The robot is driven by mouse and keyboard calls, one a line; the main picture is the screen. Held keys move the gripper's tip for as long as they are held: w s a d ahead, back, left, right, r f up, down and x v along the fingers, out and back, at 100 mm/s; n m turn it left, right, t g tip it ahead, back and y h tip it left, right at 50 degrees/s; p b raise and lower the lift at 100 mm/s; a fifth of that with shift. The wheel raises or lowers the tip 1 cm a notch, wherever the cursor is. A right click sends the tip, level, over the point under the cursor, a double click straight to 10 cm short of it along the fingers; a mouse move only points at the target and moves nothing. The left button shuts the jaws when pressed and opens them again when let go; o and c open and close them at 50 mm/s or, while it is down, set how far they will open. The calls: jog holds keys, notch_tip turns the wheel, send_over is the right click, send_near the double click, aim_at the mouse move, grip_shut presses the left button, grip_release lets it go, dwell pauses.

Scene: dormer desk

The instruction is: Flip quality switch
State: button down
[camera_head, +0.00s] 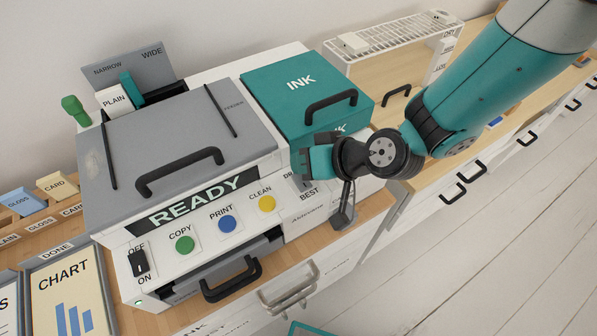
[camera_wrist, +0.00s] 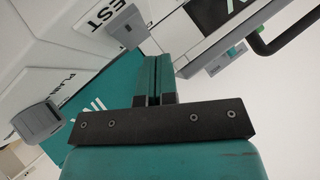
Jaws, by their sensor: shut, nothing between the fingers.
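The printer's quality switch (camera_wrist: 125,26) is a small grey block beside the letters "EST" in the wrist view. In the head view, the "BEST" label (camera_head: 310,193) shows on the right of the printer's front, and my gripper largely covers the switch area above it. My gripper (camera_head: 299,168) is at this right front corner, by the ink cover. In the wrist view its two teal fingers (camera_wrist: 152,66) are shut together and empty, with the switch just up and left of their tips. I cannot tell whether they touch it or which way it is set.
The grey printer lid (camera_head: 180,135) and teal ink cover (camera_head: 300,90), both with black handles, are closed. The READY display (camera_head: 200,200), coloured buttons and a black OFF/ON switch (camera_head: 139,262) lie to the left. A white rack (camera_head: 395,40) stands behind. The floor at right is clear.

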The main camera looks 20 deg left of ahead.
jog(key=shift+f+b, duration=0.35)
jog(key=shift+f, duration=0.05)
jog(key=shift+a+f+b, duration=0.1)
jog(key=shift+f+b, duration=0.2)
jog(key=shift+f, duration=0.05)
dwell(0.4)
jog(key=shift+r, duration=0.1)
jog(key=shift+r+p, duration=0.45)
jog(key=shift+r, duration=0.3)
jog(key=shift+s+d+r+p, duration=0.2)
jog(key=shift+r+p, duration=0.6)
jog(key=shift+r, duration=0.4)
jog(key=shift+s+d+r+p, duration=0.1)
jog(key=shift+d+r+p, duration=0.1)
jog(key=shift+r+p, duration=0.8)
jog(key=shift+r, duration=0.2)
